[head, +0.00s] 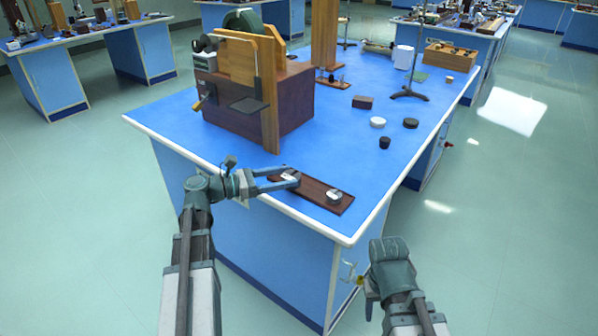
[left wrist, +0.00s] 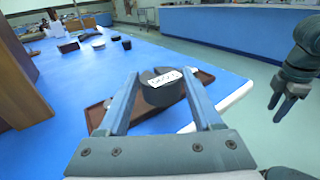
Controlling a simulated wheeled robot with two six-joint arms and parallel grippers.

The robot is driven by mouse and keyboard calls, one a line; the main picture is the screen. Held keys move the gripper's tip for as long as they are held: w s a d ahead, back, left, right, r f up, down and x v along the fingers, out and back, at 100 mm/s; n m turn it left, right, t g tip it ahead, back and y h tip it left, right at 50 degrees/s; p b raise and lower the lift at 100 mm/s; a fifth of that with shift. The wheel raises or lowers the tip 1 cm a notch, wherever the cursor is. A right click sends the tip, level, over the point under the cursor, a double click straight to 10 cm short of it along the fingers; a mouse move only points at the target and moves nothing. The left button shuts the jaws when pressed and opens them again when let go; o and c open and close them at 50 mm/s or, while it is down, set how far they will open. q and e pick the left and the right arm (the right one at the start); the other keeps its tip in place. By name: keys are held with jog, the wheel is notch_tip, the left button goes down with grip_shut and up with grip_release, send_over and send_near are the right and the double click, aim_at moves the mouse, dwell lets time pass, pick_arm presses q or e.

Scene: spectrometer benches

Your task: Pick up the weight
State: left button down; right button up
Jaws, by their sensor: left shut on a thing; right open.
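A weight (head: 290,175), a dark slotted cylinder with a white label on top, is at the far left part of a dark brown wooden tray (head: 312,194) near the bench's front edge. My left gripper (head: 292,180) is shut on this weight; in the left wrist view the weight (left wrist: 162,90) shows between the two fingers. I cannot tell whether it is clear of the tray. A second weight (head: 334,197), silvery on top, sits on the tray's right part. My right gripper (head: 371,300) is open and empty, off the bench to the right; it also shows in the left wrist view (left wrist: 278,101).
The blue bench top (head: 240,140) has a white rim. A brown box with wooden panels (head: 262,112) stands behind the left gripper. Small dark and white pieces, including a white disc (head: 377,122), and a stand (head: 409,92) lie further back.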

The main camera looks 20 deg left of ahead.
pick_arm(q)
jog(key=s+d+v, duration=0.1)
jog(key=v, duration=0.8)
jog(key=shift+s+a+r+p, duration=0.25)
jog(key=shift+s+p, duration=0.1)
jog(key=shift+s, duration=0.15)
pick_arm(e)
jog(key=shift+r, duration=0.45)
